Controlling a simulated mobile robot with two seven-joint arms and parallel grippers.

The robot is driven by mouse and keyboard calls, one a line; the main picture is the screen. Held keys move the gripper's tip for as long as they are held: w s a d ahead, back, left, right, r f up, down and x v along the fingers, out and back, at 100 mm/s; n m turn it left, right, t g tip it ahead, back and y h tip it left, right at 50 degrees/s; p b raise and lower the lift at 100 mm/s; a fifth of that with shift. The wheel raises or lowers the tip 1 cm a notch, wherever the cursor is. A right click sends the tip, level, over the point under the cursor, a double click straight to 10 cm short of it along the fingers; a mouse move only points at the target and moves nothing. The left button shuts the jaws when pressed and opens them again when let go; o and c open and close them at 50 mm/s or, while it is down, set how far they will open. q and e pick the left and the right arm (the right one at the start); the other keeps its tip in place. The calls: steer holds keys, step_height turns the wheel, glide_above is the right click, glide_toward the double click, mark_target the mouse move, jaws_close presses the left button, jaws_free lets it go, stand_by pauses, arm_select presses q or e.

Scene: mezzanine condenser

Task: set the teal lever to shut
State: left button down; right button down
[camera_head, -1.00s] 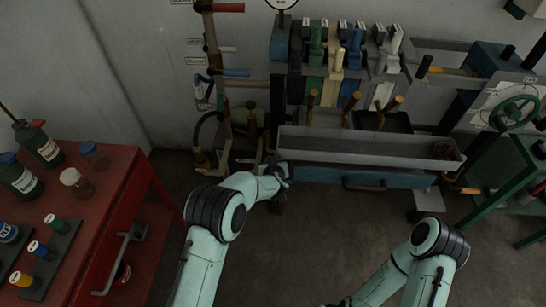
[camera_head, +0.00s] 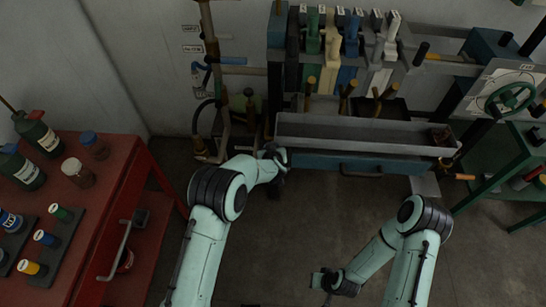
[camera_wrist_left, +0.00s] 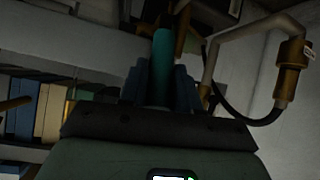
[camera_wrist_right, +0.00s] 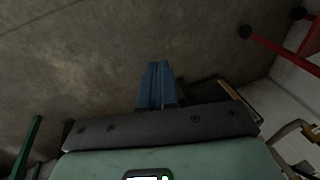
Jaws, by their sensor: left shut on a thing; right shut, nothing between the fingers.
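The teal lever shows in the left wrist view as a teal round bar (camera_wrist_left: 163,62) standing up between my left fingers. My left gripper (camera_wrist_left: 160,92) is shut on it. In the head view, my left gripper (camera_head: 277,160) is at the left front end of a long grey trough, and it hides the lever there. My right gripper (camera_head: 328,282) is low over the open floor, away from the bench. The right wrist view shows its blue fingers (camera_wrist_right: 156,88) shut together with nothing between them.
The grey trough (camera_head: 350,130) sits above a blue drawer (camera_head: 360,165) with a dark handle. Behind are coloured upright levers (camera_head: 331,45). Pipes (camera_head: 212,60) run up the wall at left. A red table (camera_head: 112,190) with bottles stands left, a green stand (camera_head: 485,180) right. The middle floor is clear.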

steer(key=w+a+n+t, duration=0.2)
steer(key=w+n+t, duration=0.85)
steer(key=w, duration=0.95)
steer(key=w+a+r+n+t+y, duration=0.3)
steer(key=a+r+n+y, duration=0.25)
steer(key=n, duration=0.35)
steer(key=w+a+r+n+t+y, duration=0.3)
steer(key=w+a+r+n+y, duration=0.25)
steer(key=n, duration=0.45)
steer(key=d+r+x, duration=0.1)
steer(key=r+x, duration=0.1)
steer(key=x, duration=1)
steer(key=shift+d+h, duration=0.3)
steer(key=shift+d, duration=0.05)
